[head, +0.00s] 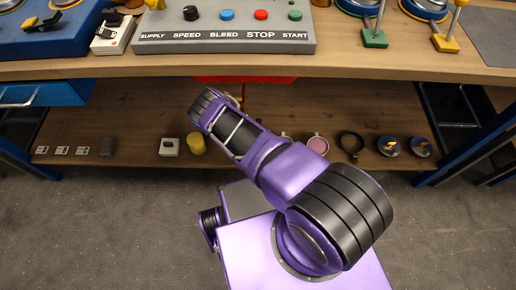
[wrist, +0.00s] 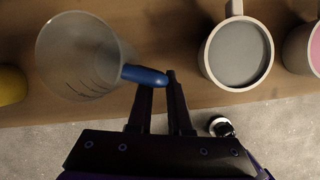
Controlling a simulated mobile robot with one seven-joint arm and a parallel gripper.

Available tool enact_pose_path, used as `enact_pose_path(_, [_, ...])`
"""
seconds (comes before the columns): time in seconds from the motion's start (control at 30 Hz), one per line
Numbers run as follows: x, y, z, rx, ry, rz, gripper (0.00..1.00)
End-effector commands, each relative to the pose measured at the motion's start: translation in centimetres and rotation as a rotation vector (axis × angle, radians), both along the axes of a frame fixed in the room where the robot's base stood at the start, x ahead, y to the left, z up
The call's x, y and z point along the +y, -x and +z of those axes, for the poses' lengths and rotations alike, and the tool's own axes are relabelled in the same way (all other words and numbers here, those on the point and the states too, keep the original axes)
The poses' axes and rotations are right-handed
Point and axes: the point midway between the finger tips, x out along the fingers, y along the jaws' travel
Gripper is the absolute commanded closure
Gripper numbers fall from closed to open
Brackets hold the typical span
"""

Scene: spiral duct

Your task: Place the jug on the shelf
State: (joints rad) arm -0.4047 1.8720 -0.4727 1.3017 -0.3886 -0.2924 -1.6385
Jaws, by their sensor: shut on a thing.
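The jug (wrist: 75,60) is clear, with dark measuring marks and a blue handle (wrist: 143,75). It shows at the upper left of the wrist view, over the wooden shelf (wrist: 165,30). My gripper (wrist: 161,76) is shut on the blue handle, with the jug to its left. I cannot tell whether the jug's base touches the shelf. In the head view, the shelf (head: 90,125) runs below the workbench; my arm hides the jug and gripper there.
On the shelf, a yellow cylinder (head: 196,143) is left of the jug; a white mug with grey inside (wrist: 238,55) and a pink-filled mug (head: 318,144) are to its right. The workbench (head: 300,71) overhangs the shelf.

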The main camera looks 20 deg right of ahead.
Motion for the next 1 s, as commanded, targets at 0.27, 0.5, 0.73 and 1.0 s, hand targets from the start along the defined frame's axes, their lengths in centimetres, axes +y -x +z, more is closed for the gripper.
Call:
enact_pose_path(0.27, [0.04,-0.08,-1.3,-0.001,0.0,0.001,1.0])
enact_pose_path(0.5, [0.01,-0.03,-1.54,0.0,0.0,0.001,0.77])
enact_pose_path(0.73, [0.01,-0.05,-1.52,0.0,0.0,0.0,0.52])
enact_pose_path(1.0, [0.05,-0.07,-1.16,-0.001,0.0,0.0,0.52])
